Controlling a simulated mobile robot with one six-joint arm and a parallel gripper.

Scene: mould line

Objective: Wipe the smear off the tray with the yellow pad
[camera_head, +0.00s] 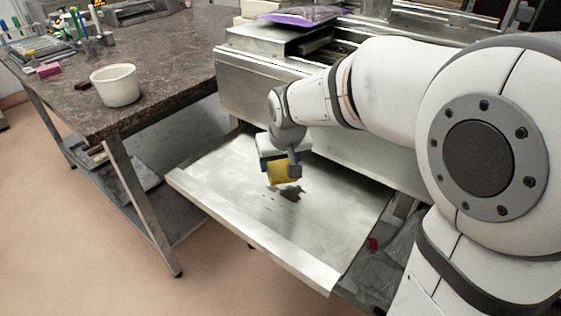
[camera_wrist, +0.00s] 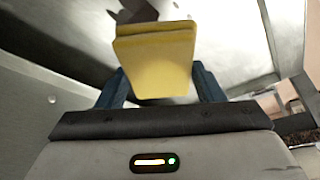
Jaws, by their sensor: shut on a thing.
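The metal tray (camera_head: 220,182) slopes out from the front of the machine. A dark smear (camera_head: 291,193) lies on its middle, with small specks to the left of it. My gripper (camera_head: 284,170) is over the tray and shut on the yellow pad (camera_head: 281,174). In the head view the pad is just above and behind the smear; I cannot tell if it touches the tray. In the wrist view the pad (camera_wrist: 155,60) sits between the two blue fingers (camera_wrist: 160,88), with part of a dark patch showing behind it.
A stone-topped table (camera_head: 155,90) at the left holds a white tub (camera_head: 115,85), a pink block (camera_head: 49,70) and several pens. A purple bag (camera_head: 300,17) lies on the machine (camera_head: 250,75). A small red thing (camera_head: 373,244) lies right of the tray.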

